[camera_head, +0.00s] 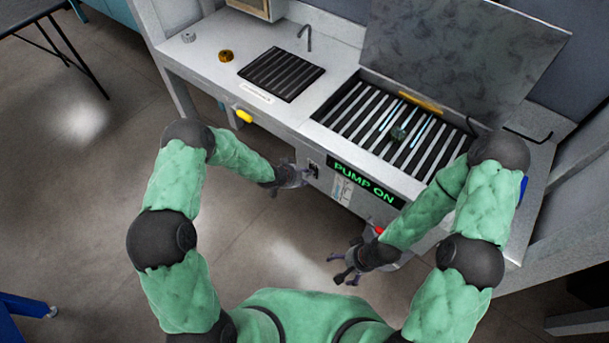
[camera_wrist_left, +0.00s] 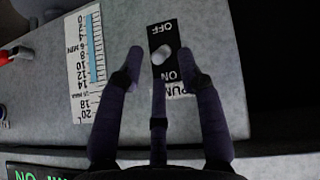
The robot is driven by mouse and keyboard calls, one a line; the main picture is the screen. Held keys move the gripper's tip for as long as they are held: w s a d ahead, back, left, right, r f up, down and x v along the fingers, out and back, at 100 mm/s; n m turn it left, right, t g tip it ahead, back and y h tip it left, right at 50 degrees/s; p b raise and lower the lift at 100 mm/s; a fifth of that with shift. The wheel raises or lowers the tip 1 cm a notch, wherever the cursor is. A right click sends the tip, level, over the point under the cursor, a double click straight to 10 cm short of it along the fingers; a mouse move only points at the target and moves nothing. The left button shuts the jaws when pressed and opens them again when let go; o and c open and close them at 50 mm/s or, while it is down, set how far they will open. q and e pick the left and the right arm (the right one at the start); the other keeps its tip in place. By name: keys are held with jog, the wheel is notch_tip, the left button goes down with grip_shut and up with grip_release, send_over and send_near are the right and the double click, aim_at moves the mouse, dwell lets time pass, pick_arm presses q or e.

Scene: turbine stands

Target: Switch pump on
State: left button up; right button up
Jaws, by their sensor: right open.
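The pump switch is a small pale knob (camera_wrist_left: 161,54) on a black plate marked OFF and ON, on the station's front panel. The plate also shows in the head view (camera_head: 314,165). The exact setting of the knob is hard to tell. The green display (camera_head: 363,182) beside it reads PUMP ON. My left gripper (camera_head: 309,173) is at the switch; in the left wrist view its fingers are apart, with the knob between their tips and gaps on both sides. My right gripper (camera_head: 345,277) is open and empty, low in front of the panel.
A slatted basin (camera_head: 345,115) with a raised grey lid (camera_head: 460,55) lies above the panel and holds a small dark part (camera_head: 398,133). A yellow handle (camera_head: 243,116) and a red knob (camera_head: 379,230) stick out in front. A scale label (camera_wrist_left: 87,62) is beside the switch.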

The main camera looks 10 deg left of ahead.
pick_arm(q)
jog(key=v, duration=1)
jog(key=shift+a+r, duration=0.15)
jog(key=shift+a, duration=0.05)
jog(key=shift+s, duration=0.1)
